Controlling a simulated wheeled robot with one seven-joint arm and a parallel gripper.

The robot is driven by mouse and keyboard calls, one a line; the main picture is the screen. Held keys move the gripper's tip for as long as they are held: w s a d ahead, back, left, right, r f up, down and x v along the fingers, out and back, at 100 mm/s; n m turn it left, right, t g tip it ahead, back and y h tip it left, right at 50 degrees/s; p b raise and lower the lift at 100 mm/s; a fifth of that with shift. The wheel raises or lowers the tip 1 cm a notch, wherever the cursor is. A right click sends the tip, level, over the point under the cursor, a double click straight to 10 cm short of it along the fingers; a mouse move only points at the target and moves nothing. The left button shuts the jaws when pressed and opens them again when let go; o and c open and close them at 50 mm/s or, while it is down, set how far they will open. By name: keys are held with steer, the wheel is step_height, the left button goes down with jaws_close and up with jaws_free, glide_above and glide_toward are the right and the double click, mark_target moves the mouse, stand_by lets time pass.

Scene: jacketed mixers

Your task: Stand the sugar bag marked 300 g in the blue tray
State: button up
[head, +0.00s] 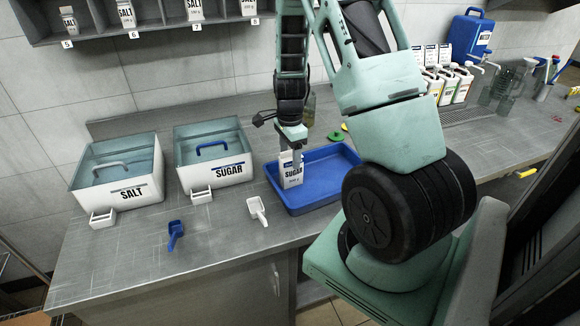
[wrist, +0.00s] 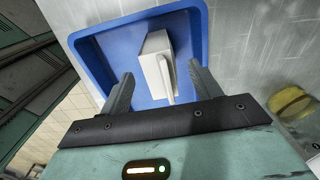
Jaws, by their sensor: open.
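A white bag labelled SUGAR (head: 292,172) stands upright at the left end of the blue tray (head: 326,182). Its weight mark is too small to read surely. My gripper (head: 293,150) is just above the bag's top, pointing down. In the wrist view my gripper (wrist: 162,72) is open, with one finger on each side of the bag (wrist: 154,62) and visible gaps between. The blue tray (wrist: 98,58) lies beneath it there. I cannot tell whether the bag's base is fully flat on the tray floor.
A SUGAR bin (head: 230,172) and a SALT bin (head: 120,190) stand left of the tray. A white scoop (head: 258,211) and a blue scoop (head: 175,234) lie on the counter in front. A shelf of salt bags (head: 160,24) hangs above. The counter's front left is mostly clear.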

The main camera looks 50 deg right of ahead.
step_height(320, 180, up, 6)
steer(key=shift+r, duration=0.1)
steer(key=shift+a, duration=0.25)
steer(key=s+a+r+n+y, duration=0.1)
steer(key=s+a+r+n, duration=0.15)
steer(key=a+n, duration=0.9)
steer(key=s+a+r+n, duration=0.1)
steer(key=a+r+n, duration=0.35)
steer(key=a, duration=1.35)
steer(key=s+a+r+n, duration=0.2)
steer(key=s+a+n, duration=0.8)
steer(key=s+n, duration=0.4)
steer(key=shift+s+a+r+n, duration=0.15)
steer(key=shift+s+n, duration=0.25)
steer(key=shift+n, duration=0.1)
